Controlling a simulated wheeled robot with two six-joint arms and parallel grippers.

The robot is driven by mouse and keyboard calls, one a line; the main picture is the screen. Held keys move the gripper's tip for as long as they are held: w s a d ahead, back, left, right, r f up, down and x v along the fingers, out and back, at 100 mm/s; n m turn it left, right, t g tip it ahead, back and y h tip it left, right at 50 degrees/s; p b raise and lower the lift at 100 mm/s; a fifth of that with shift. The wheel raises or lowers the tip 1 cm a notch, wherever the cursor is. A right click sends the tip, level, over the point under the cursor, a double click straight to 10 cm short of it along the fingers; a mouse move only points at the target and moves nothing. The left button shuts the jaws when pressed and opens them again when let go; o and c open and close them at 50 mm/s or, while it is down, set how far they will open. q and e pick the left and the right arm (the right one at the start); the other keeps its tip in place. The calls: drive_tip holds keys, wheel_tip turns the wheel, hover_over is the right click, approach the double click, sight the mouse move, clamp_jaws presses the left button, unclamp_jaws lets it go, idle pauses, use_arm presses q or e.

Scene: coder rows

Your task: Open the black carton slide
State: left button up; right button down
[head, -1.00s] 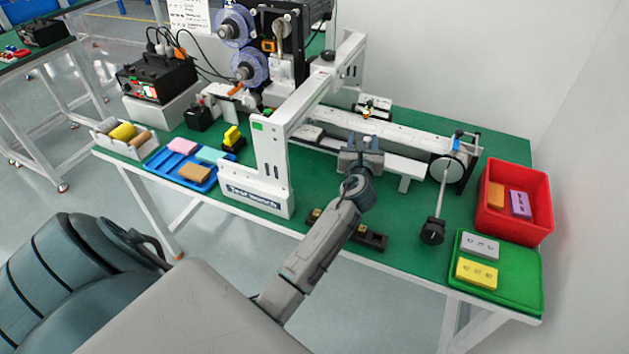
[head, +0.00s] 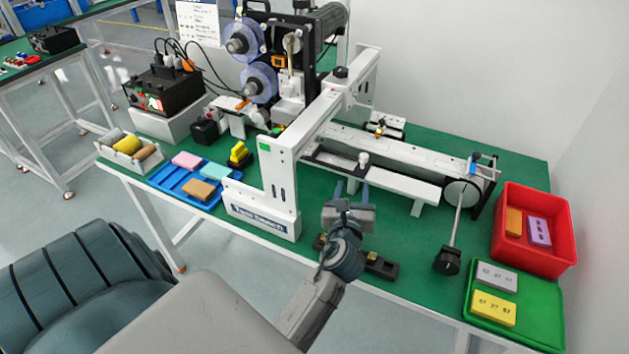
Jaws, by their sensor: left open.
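The black carton slide (head: 330,159) seems to be the dark strip on the white side platform of the coder, beside the foot of the white gantry. A small white knob (head: 363,160) stands at its right end. My left gripper (head: 351,188) is in front of the platform, its two fingers apart and pointing toward the slide. Nothing shows between the fingers, and they look clear of the knob. How far the slide is open is hard to tell at this size. My right gripper is not in view.
The white gantry (head: 278,185) rises just left of my gripper. A black holder with brass blocks (head: 380,265) lies below it, partly hidden by my arm. A rod with a black knob (head: 447,260), a red bin (head: 553,258) and a green tray (head: 540,318) are to the right.

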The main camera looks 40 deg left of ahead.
use_arm(q)
drive_tip(key=s+f+n+g, duration=0.1)
drive_tip(key=s+n, duration=0.1)
drive_tip(key=s, duration=0.1)
drive_tip(key=s+a+f+n+g+b, duration=0.1)
drive_tip(key=s+f+n, duration=0.1)
drive_tip(key=s+n, duration=0.1)
drive_tip(key=s+a+f+n, duration=0.1)
drive_tip(key=s+f+n, duration=0.1)
drive_tip(key=s, duration=0.1)
drive_tip(key=shift+s+a+f+n+g+h+b, duration=0.1)
drive_tip(key=shift+s+n+g+h+b, duration=0.2)
drive_tip(key=shift+s+n+g+b, duration=0.1)
drive_tip(key=shift+s+f+n+g, duration=0.3)
drive_tip(key=shift+s+f+n, duration=0.05)
drive_tip(key=shift+s+n, duration=0.3)
drive_tip(key=shift+c, duration=0.3)
